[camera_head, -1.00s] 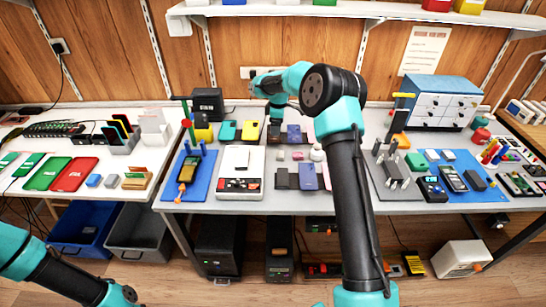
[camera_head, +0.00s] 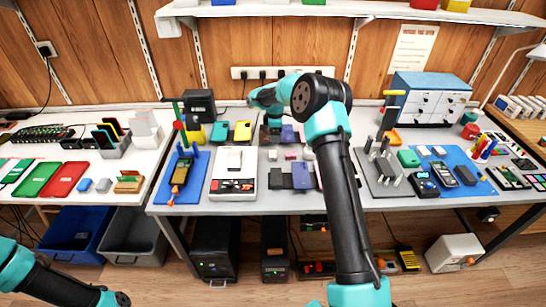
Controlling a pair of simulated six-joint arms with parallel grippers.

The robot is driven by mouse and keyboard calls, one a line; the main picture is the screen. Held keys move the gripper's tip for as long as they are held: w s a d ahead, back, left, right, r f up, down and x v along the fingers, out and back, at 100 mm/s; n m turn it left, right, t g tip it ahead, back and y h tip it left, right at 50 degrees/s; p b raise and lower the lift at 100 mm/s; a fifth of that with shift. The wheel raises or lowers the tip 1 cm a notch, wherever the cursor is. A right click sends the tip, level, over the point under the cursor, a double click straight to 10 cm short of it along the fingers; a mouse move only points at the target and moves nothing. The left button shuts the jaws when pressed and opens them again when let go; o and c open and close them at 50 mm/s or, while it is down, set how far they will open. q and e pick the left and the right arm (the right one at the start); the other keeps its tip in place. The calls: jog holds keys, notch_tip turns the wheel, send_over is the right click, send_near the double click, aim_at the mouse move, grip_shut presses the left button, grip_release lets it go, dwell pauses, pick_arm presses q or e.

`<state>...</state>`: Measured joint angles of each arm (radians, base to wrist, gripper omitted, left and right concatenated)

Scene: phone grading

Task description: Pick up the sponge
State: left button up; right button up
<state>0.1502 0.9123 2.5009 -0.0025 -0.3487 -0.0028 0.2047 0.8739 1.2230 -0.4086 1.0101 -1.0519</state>
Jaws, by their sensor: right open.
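I cannot tell for certain which item is the sponge. Small pale blocks, one greyish (camera_head: 272,155) and one pinkish (camera_head: 290,155), lie on the middle of the grey table. A small blue block (camera_head: 84,184) and a grey block (camera_head: 103,185) lie on the white table at left. My right gripper (camera_head: 270,136) is open and points down at the back middle of the grey table, behind the small pale blocks. Its fingertips are small and dark here. My left arm shows only at the lower left corner, and its gripper is out of frame.
A blue mat (camera_head: 196,190) lies left, a grey peg board (camera_head: 378,184) right. A blue drawer cabinet (camera_head: 432,85) is at back right.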

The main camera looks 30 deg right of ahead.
send_over(274, 154)
jog(key=f, duration=0.5)
jog(key=shift+w+d+f, duration=0.1)
jog(key=shift+d+f, duration=0.15)
jog(key=shift+f, duration=0.15)
jog(key=shift+a+f, duration=0.15)
jog(key=shift+f, duration=2.45)
jog(key=shift+c, duration=0.2)
jog(key=c, duration=1)
jog(key=shift+c, duration=0.2)
jog(key=shift+r, duration=0.1)
